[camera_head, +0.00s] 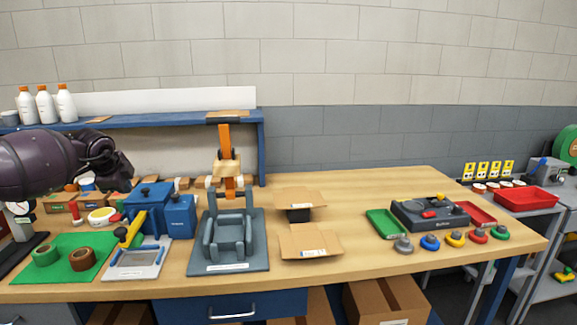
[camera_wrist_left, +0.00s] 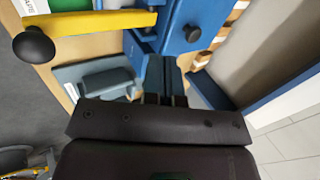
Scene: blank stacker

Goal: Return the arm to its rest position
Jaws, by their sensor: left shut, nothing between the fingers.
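My left arm (camera_head: 40,163) comes in from the left, dark purple. It is raised over the left end of the wooden bench. My left gripper (camera_head: 124,172) hangs at its end, near the blue box-shaped device and in front of the shelf. In the left wrist view the fingertips (camera_wrist_left: 165,92) are together, with nothing seen between them. The fingers are partly hidden in the head view. My right gripper is in neither view.
The blue device (camera_head: 148,203) with a yellow lever (camera_head: 130,233) stands just below the gripper. A grey fixture (camera_head: 228,240) with an orange upright (camera_head: 227,150) stands to its right. A blue shelf (camera_head: 180,122) runs behind.

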